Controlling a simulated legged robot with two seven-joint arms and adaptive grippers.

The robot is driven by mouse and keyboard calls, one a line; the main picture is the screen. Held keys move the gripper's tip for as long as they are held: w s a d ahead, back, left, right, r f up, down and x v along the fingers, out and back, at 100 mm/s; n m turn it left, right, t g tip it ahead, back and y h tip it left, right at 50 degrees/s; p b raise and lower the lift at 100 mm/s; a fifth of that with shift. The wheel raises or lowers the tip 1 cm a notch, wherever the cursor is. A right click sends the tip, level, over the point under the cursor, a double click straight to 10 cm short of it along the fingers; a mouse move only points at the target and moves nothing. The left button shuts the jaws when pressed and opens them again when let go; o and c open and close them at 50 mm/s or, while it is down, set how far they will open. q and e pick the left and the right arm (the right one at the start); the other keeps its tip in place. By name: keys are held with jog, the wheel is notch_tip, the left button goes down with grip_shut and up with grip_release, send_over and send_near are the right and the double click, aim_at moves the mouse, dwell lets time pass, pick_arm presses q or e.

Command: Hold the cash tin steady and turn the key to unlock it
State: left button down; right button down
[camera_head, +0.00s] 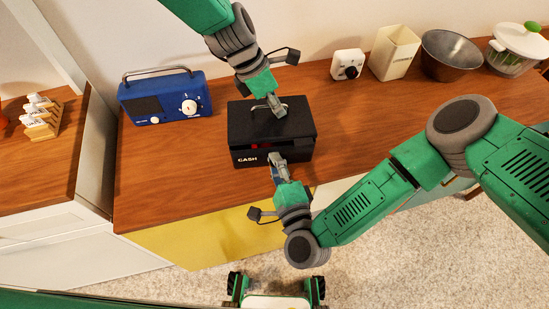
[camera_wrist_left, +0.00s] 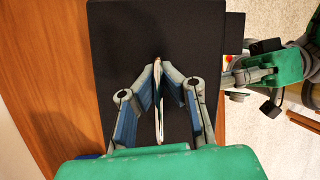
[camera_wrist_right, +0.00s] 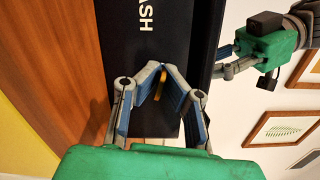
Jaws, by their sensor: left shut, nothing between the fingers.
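The black cash tin (camera_head: 240,122) stands on the wooden counter, its CASH lettering on the front. Its thin pale handle stands up from the lid (camera_wrist_left: 159,100). My left gripper (camera_head: 274,102) comes from above and is shut at the handle. In the left wrist view the handle shows between the finger pads, but no firm hold on it can be seen. My right gripper (camera_head: 277,157) is at the front face, beside the lettering. In the right wrist view its fingertips close on a small gold key (camera_wrist_right: 158,93). The keyhole is hidden behind the fingers.
A blue radio (camera_head: 165,97) stands left of the tin. A white appliance with a dial (camera_head: 347,64), a cream bin (camera_head: 394,53), a dark bowl (camera_head: 450,54) and a white-lidded container (camera_head: 518,48) stand at the back right. Counter beside the tin is clear.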

pick_arm(q)
jog(key=shift+d, duration=0.4)
pick_arm(e)
jog(key=shift+s+a+f+n, duration=0.1)
jog(key=shift+s+n, duration=0.05)
jog(key=shift+n, duration=0.45)
jog(key=shift+s+a+n, duration=0.1)
jog(key=shift+s+n, duration=0.05)
jog(key=shift+n, duration=0.45)
jog(key=shift+d, duration=0.1)
jog(key=c, duration=1.8)
grip_release()
jog(key=shift+w, duration=0.1)
pick_arm(q)
jog(key=shift+a, duration=0.1)
pick_arm(e)
jog(key=shift+o, duration=0.2)
jog(key=shift+w+d, duration=0.1)
jog(key=shift+d, duration=0.05)
pick_arm(q)
jog(key=shift+a, duration=0.1)
pick_arm(e)
jog(key=v, duration=1.2)
jog(key=shift+d, duration=0.1)
